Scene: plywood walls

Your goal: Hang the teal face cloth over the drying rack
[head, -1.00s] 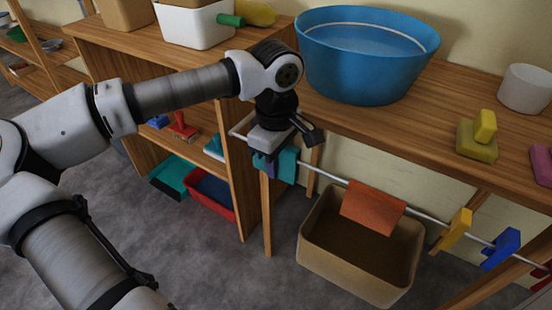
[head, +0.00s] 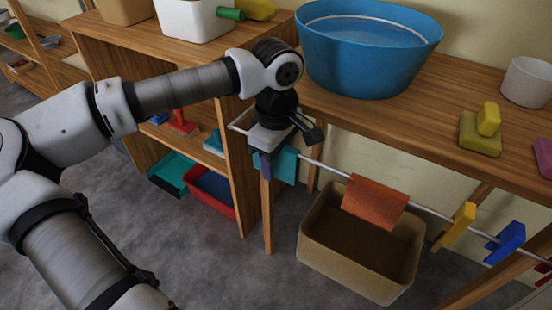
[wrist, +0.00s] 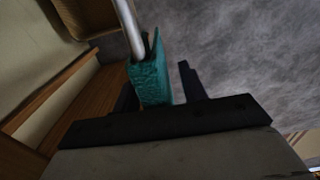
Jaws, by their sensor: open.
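The teal face cloth (head: 288,167) hangs over the left part of the drying rack's pale rail (head: 327,170). In the wrist view the cloth (wrist: 149,80) is folded over the rail (wrist: 127,22), with its lower part between my fingers. My gripper (wrist: 158,88) is open around it, one dark finger on each side; the left finger is partly hidden by the cloth. In the head view my gripper (head: 283,148) is at the rail's left end and hides part of the cloth. An orange cloth (head: 374,202) hangs farther right on the same rail.
Yellow (head: 460,222) and blue (head: 506,242) pegs sit on the rail at the right. A brown bin (head: 362,250) stands below. A blue basin (head: 368,50) is on the bench above. A wooden shelf (head: 247,170) stands close left of my gripper.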

